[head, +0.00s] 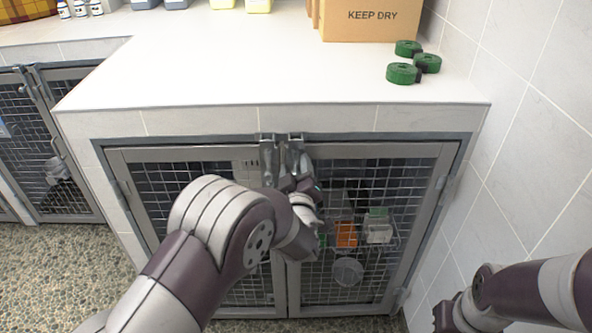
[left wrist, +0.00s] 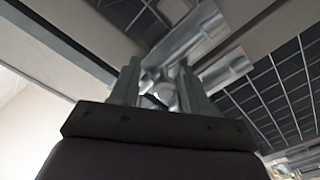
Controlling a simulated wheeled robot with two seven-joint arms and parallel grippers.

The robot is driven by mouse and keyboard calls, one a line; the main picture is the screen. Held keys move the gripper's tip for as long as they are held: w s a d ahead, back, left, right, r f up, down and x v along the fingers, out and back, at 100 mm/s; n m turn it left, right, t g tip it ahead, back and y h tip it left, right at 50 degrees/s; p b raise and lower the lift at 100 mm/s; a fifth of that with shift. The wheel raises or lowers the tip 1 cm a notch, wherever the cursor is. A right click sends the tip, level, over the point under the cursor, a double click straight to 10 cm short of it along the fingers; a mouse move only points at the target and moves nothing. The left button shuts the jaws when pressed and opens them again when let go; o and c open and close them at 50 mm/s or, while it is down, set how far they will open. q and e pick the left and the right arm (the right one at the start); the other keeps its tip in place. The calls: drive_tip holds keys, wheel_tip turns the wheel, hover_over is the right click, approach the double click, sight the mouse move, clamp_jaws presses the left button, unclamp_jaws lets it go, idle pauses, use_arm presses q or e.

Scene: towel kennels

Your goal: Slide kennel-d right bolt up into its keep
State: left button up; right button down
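The kennel's two mesh doors meet at mid-picture in the head view, the right door (head: 425,240) hinged at the right. Two grey bolts stand side by side at the top of the meeting stiles: the left bolt (head: 268,160) and the right bolt (head: 295,148). My left gripper (head: 300,180) is at the right bolt, its fingers partly hidden by my wrist. In the left wrist view my left gripper's fingers (left wrist: 160,88) stand apart on either side of a small metal knob (left wrist: 163,97) below the bolts. Whether they press on it is unclear. My right gripper's fingers are out of view.
The white counter (head: 240,70) overhangs the doors. On it are a cardboard box (head: 365,20) and green rolls (head: 403,73). A tiled wall (head: 520,140) closes the right side. A basket with items, one a white box (head: 378,226), is at the right door. Another kennel (head: 60,150) stands left.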

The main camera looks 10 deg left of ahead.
use_arm(q)
drive_tip(key=shift+f, duration=0.1)
drive_tip(key=p+v, duration=0.1)
drive_tip(key=v, duration=1.1)
drive_tip(key=shift+s, duration=0.4)
drive_tip(key=shift+d, duration=0.15)
